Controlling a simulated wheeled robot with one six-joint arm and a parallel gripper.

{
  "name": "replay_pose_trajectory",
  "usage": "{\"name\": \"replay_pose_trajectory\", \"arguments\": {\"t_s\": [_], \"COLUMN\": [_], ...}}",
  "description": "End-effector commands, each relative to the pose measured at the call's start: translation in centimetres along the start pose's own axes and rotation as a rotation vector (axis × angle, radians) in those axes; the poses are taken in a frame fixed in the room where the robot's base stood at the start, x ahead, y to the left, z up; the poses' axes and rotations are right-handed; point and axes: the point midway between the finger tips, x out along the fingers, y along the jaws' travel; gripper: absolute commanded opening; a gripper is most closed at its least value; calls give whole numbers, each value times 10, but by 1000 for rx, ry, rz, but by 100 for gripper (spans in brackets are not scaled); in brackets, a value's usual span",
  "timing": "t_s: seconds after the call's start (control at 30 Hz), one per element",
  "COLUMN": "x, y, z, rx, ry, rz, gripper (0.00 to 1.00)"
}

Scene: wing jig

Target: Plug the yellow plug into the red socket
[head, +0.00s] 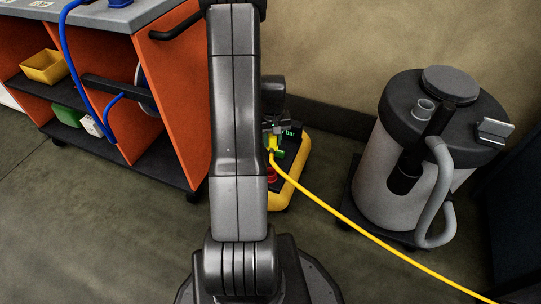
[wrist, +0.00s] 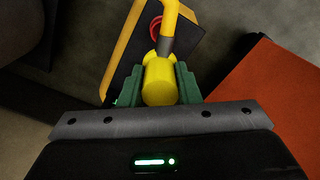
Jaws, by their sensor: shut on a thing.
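My gripper (wrist: 158,86) has green fingers closed on the two sides of the yellow plug (wrist: 160,78) in the wrist view. A yellow cable (wrist: 170,28) runs up from the plug. In the head view my gripper (head: 276,150) is partly hidden behind my arm, with the plug (head: 272,143) small between its fingers. A red round part (wrist: 154,28) shows beyond the plug, partly covered by the cable; it also shows in the head view (head: 271,174). I cannot tell whether it is the red socket. The plug's front end is hidden.
The red part sits on a dark unit with a yellow edge (head: 292,180). An orange workbench (head: 180,110) with shelves stands left, a grey canister vacuum (head: 410,180) right. The yellow cable trails to the lower right. Floor (head: 90,230) is clear at the front left.

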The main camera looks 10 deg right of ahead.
Motion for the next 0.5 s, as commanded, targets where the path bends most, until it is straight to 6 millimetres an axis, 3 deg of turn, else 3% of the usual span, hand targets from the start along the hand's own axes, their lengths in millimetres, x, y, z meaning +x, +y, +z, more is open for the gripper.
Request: {"name": "replay_pose_trajectory", "arguments": {"t_s": [0.03,0.1,0.5], "x": [16,24,44], "y": [-2,-4,-5], "z": [0,-1,-1], "rx": [-4,-6,-8], "ry": [-1,0,0], "rz": [0,0,0], "gripper": [4,4,4]}}
